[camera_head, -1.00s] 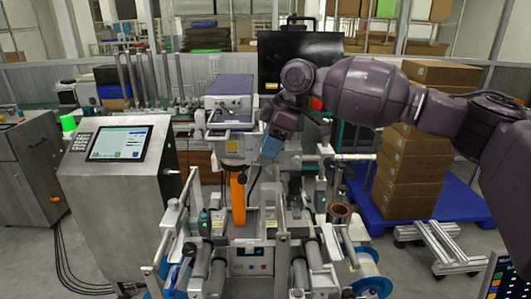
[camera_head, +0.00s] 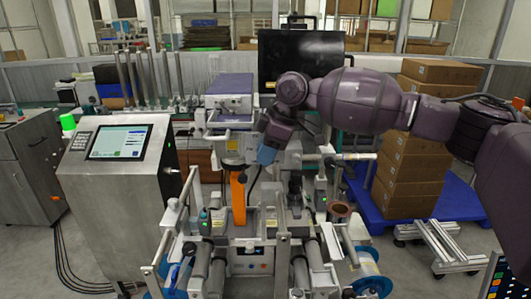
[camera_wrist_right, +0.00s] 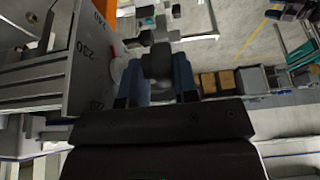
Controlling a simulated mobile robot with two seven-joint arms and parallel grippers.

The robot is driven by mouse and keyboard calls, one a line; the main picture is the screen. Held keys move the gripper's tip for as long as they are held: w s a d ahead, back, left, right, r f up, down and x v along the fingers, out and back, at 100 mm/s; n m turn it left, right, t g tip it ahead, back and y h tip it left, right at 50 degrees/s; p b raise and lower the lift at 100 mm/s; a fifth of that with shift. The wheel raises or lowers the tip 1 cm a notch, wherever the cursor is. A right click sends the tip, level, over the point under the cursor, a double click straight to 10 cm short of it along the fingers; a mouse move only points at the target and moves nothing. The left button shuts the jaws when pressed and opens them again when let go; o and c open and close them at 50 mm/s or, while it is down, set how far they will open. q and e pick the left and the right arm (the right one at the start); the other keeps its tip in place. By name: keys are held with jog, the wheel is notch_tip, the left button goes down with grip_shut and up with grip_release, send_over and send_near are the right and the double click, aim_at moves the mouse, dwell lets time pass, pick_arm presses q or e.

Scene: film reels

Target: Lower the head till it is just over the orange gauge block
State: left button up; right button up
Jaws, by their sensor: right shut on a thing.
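The orange gauge block (camera_head: 238,202) stands upright in the middle of the labeling machine. A dark round piece (camera_head: 233,163) shows at its top, under a white part with a yellow label (camera_head: 232,146). I cannot tell for sure which part is the head, nor the gap above the block. My right gripper (camera_head: 267,154) is right of and above the block, pointing down. In the right wrist view its blue fingers (camera_wrist_right: 160,85) are shut on a dark knob (camera_wrist_right: 158,62). Beside them is a grey metal plate with a number scale (camera_wrist_right: 85,60), with orange behind it. My left gripper is not in view.
A control cabinet with a screen (camera_head: 118,143) stands on the left. A purple-grey box (camera_head: 229,85) sits behind the machine. Stacked cartons (camera_head: 412,165) stand on a blue pallet (camera_head: 450,205) at the right.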

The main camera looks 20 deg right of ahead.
jog(key=shift+s+a+g+h+p, duration=0.2)
jog(key=shift+g+h+p, duration=0.15)
jog(key=shift+p, duration=0.95)
jog(key=shift+a+f+h+p, duration=0.1)
jog(key=shift+f+h+p, duration=0.05)
jog(key=shift+h+p, duration=0.45)
jog(key=shift+w+g+h, duration=0.1)
jog(key=shift+g+h, duration=0.15)
jog(key=shift+h, duration=0.2)
jog(key=shift+a+f+h, duration=0.1)
jog(key=shift+a+h, duration=0.05)
jog(key=shift+h, duration=0.25)
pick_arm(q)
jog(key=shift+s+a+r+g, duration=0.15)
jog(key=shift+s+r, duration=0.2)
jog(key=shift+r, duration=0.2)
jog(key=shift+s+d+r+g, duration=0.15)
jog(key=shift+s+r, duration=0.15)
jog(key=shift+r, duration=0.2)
pick_arm(e)
jog(key=shift+w+a+g+h, duration=0.1)
jog(key=shift+g+h, duration=0.4)
jog(key=shift+h, duration=1)
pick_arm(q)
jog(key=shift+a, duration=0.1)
